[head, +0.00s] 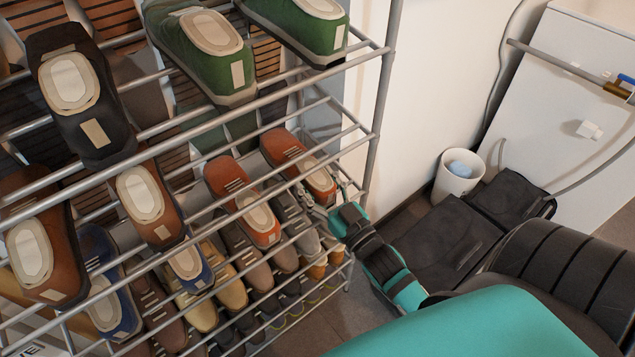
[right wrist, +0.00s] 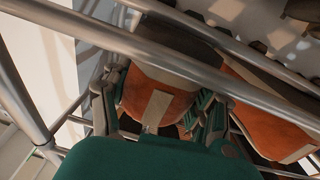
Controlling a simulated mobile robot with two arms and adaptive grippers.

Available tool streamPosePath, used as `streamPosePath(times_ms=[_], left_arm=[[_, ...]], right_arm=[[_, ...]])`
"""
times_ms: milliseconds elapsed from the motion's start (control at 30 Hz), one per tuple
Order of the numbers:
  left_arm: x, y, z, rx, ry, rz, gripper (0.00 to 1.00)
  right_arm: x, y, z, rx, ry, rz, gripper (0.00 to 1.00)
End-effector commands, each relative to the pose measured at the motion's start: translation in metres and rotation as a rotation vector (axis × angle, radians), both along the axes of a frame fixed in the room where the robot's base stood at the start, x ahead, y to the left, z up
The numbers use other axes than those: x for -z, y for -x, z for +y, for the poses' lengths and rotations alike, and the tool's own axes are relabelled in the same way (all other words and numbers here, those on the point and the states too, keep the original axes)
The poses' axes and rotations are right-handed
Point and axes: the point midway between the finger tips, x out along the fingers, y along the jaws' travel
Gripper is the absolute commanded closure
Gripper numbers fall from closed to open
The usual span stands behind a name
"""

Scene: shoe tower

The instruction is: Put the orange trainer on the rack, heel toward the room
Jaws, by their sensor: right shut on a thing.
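The orange trainer (head: 292,157) is at the right end of a middle tier of the metal rack (head: 376,120), its near end pointing out to the room. My right gripper (head: 324,196) is shut on that near end. In the right wrist view the fingers (right wrist: 155,108) lie on both sides of the held trainer (right wrist: 158,88). A rack bar crosses in front of it, and I cannot tell if its sole rests on the bars. A second orange trainer (head: 238,197) sits just left of it, also in the right wrist view (right wrist: 270,125). My left gripper is not in view.
Green shoes (head: 205,55) stand on the tier above, a dark shoe (head: 78,95) at the left. Brown, blue and tan shoes fill lower places. A white wall and a bin (head: 458,175) are to the right. Rack bars and the end post are close to my right gripper.

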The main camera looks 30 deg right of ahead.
Motion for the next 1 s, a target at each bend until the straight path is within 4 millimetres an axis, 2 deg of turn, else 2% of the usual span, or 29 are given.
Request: streamPosePath(times_ms=[333, 367, 400, 567, 767, 867, 1000], left_arm=[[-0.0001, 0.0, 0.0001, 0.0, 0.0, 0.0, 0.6], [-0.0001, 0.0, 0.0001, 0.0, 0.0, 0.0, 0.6], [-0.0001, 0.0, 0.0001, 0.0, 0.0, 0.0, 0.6], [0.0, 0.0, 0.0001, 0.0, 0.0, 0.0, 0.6], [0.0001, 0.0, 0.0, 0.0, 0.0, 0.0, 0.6], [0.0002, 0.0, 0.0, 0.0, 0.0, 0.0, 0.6], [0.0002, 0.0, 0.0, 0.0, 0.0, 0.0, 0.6]], right_arm=[[-0.0013, -0.0002, 0.0001, 0.0, 0.0, -0.003, 0.9], [-0.0014, -0.0002, 0.0, 0.0, 0.0, -0.003, 0.39], [-0.0014, -0.0002, 0.0, 0.0, 0.0, -0.003, 0.34], [-0.0009, 0.0, 0.0, 0.0, 0.0, -0.002, 0.13], [-0.0004, 0.0, -0.0001, 0.0, 0.0, -0.001, 0.13], [0.0008, 0.0002, -0.0002, 0.0, 0.0, 0.002, 0.0], [0.0004, 0.0001, -0.0001, 0.0, 0.0, 0.001, 0.0]])
